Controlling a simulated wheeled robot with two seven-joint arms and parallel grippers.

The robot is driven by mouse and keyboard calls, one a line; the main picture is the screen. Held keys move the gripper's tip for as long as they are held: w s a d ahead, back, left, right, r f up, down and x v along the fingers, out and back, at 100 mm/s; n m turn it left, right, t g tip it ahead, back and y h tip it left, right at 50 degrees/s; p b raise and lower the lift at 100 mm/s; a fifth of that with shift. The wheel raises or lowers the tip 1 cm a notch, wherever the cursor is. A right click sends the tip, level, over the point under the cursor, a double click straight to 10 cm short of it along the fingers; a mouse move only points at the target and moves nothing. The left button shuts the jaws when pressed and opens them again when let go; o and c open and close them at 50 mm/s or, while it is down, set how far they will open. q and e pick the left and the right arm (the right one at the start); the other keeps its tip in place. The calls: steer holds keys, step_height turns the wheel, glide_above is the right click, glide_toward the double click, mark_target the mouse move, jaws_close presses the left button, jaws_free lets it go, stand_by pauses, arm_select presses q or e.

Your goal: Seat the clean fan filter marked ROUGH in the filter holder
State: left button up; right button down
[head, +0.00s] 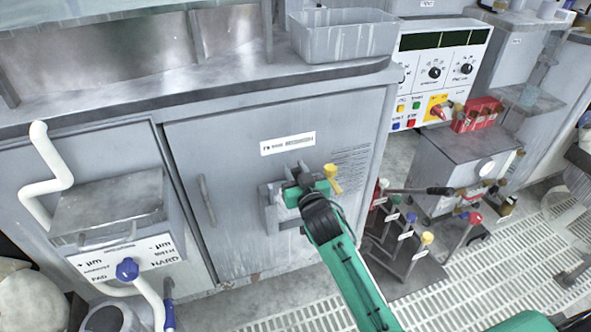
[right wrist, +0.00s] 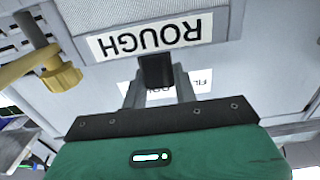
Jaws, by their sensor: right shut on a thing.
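The fan filter (right wrist: 95,18) fills the top of the right wrist view, a grey meshed panel with a white label reading ROUGH, upside down. My right gripper (right wrist: 156,72) is shut on its edge beside the label. In the head view, my right gripper (head: 303,184) is at the front of the grey cabinet, at a small grey frame (head: 272,212) below a white label. That frame seems to be the filter holder, but filter and holder are hard to tell apart there. Whether the filter is inside it I cannot tell. My left gripper is out of view.
A yellow knob (head: 331,171) sticks out just right of my gripper; it also shows in the right wrist view (right wrist: 58,72). A cabinet handle (head: 207,200) is to the left. Posts with coloured knobs (head: 427,238) stand low at the right, beside a grey machine (head: 455,165).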

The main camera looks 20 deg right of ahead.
steer(key=shift+f+b, duration=0.8)
steer(key=shift+f, duration=0.7)
steer(key=c, duration=1)
jaws_free()
steer(key=s, duration=0.4)
steer(key=s+p, duration=0.1)
steer(key=s, duration=0.4)
steer(key=s+p, duration=0.1)
steer(key=s, duration=0.3)
steer(key=shift+s+d, duration=0.25)
steer(key=shift+s, duration=0.15)
